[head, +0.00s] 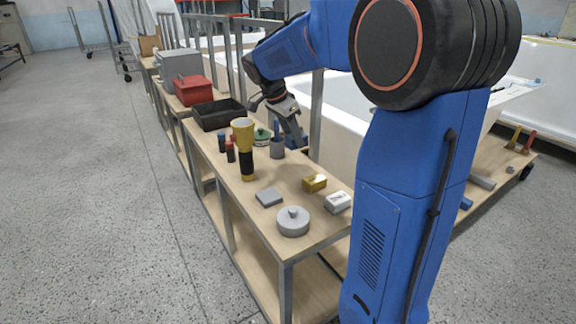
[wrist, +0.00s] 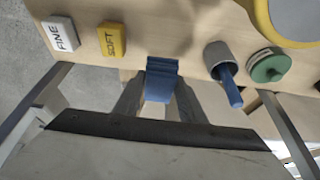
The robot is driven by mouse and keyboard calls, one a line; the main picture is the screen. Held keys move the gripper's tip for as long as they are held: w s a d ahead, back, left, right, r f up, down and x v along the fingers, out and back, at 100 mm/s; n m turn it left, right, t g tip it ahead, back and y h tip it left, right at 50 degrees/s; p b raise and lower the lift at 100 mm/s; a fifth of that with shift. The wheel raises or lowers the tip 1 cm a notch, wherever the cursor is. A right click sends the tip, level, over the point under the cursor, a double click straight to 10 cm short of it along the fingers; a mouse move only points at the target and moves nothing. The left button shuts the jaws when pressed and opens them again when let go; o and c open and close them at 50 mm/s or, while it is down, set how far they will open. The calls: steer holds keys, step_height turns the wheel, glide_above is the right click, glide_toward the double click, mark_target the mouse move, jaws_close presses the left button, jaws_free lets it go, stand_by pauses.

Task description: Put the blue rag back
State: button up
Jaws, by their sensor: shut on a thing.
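The blue rag (wrist: 161,80) is a folded blue piece between the two fingers of my gripper (wrist: 158,98) in the wrist view. My gripper is shut on it, at the edge of the wooden bench top (wrist: 160,30). In the head view my gripper (head: 296,136) points down at the bench's tub side, and a little of the blue rag (head: 298,143) shows below it. I cannot tell whether the rag touches the wood.
Near the rag stand a grey cup (wrist: 217,54) with a blue handle in it, a green disc (wrist: 268,66), a yellow "SOFT" block (wrist: 112,39) and a white "FINE" block (wrist: 60,33).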

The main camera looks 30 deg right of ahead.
steer(key=shift+w+f, duration=0.15)
steer(key=shift+f, duration=4.85)
steer(key=shift+f, duration=0.1)
steer(key=o, duration=1)
steer(key=shift+o, duration=0.2)
steer(key=v, duration=1.2)
steer(key=s+a+f+n+t+y, duration=0.1)
steer(key=s+a+f+n, duration=0.1)
steer(key=s+n, duration=0.3)
steer(key=s+a+f+n+t+y, duration=0.1)
steer(key=s+a+n, duration=0.3)
steer(key=s, duration=1)
steer(key=s+a+f+n+t+y, duration=0.2)
steer(key=s+a+f+n, duration=0.2)
steer(key=s+n, duration=0.4)
steer(key=shift+s+a, duration=0.1)
steer(key=shift+s, duration=1.1)
steer(key=shift+s+a+f+n+t, duration=0.2)
steer(key=shift+s+f+n+t, duration=0.1)
steer(key=shift+s+f, duration=0.1)
